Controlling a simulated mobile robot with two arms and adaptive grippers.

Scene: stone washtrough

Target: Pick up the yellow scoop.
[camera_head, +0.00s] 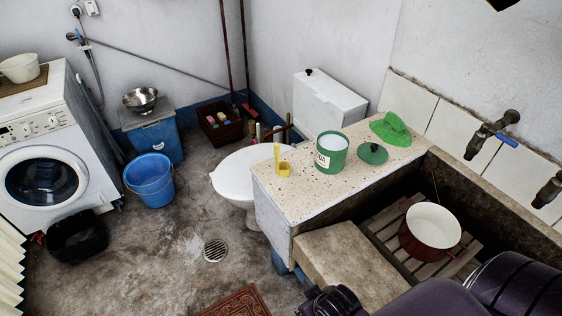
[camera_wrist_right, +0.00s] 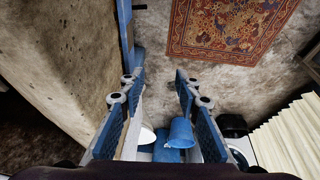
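The yellow scoop (camera_head: 284,169) stands on the speckled counter top (camera_head: 316,178), near its left end, with its handle pointing up. A green and white tin (camera_head: 331,153) stands just to its right. My right gripper (camera_wrist_right: 157,88) is open in the right wrist view, with nothing between its fingers. The scoop does not show in that view. In the head view, dark parts of my right arm come in at the bottom right, below the counter and apart from the scoop. My left gripper is not in view.
A red-and-white pot (camera_head: 432,226) stands on slats in the stone trough. A stone ledge (camera_head: 349,265) fronts the counter. The toilet (camera_head: 236,176) is behind left; a rug (camera_wrist_right: 228,32) lies on the floor.

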